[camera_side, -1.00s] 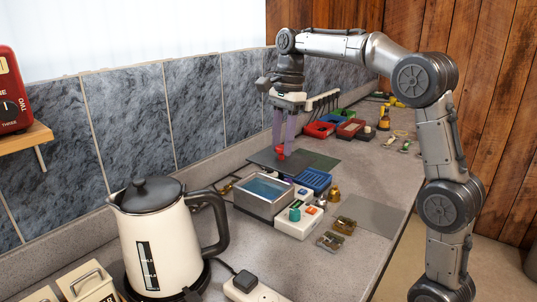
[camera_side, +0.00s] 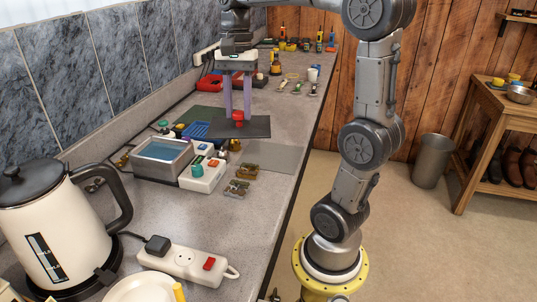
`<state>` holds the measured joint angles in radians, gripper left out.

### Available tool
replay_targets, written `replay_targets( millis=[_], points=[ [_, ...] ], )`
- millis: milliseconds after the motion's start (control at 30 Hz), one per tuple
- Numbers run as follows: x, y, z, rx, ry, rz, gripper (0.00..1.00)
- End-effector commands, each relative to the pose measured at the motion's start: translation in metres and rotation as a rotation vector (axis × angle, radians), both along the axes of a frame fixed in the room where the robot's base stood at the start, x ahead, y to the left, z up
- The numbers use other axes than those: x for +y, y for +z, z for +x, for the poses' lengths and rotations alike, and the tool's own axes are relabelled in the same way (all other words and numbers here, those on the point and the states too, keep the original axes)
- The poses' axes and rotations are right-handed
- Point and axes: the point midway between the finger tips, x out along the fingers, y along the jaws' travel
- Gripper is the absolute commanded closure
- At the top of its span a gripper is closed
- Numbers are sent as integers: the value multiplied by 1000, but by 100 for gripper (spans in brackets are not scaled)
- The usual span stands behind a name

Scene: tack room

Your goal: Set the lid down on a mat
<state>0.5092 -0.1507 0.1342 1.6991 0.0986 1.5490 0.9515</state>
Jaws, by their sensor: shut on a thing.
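The lid (camera_side: 258,127) is a dark flat plate with a red knob (camera_side: 238,118). My gripper (camera_side: 238,112) is shut on the knob, its two purple fingers pointing down. The lid looks level and appears raised over the counter, though its exact height is hard to tell. A grey mat (camera_side: 278,158) lies flat just in front of and to the right of the lid, and the lid hides its back part. A dark green mat (camera_side: 203,113) lies behind and left of the lid. An open metal bath (camera_side: 155,173) with blue liquid stands to the left.
A white control box (camera_side: 203,177) stands beside the bath, and small clear cases (camera_side: 237,188) lie in front of the grey mat. A blue tray (camera_side: 194,130) is left of the lid. A kettle (camera_side: 60,235) and a power strip (camera_side: 190,262) are at the front.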

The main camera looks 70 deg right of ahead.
Motion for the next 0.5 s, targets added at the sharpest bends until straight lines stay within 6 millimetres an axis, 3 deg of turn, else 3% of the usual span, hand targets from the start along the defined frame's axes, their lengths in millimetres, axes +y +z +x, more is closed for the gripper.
replay_targets(
  millis=[33,200,333,500],
  points=[
    [-8,-4,-19,0,-18,2,100],
    [-21,-19,-74,0,-89,8,100],
    [-24,-25,-104,-2,-181,5,100],
    [-28,-24,-123,-12,-272,-7,100]
  ],
)
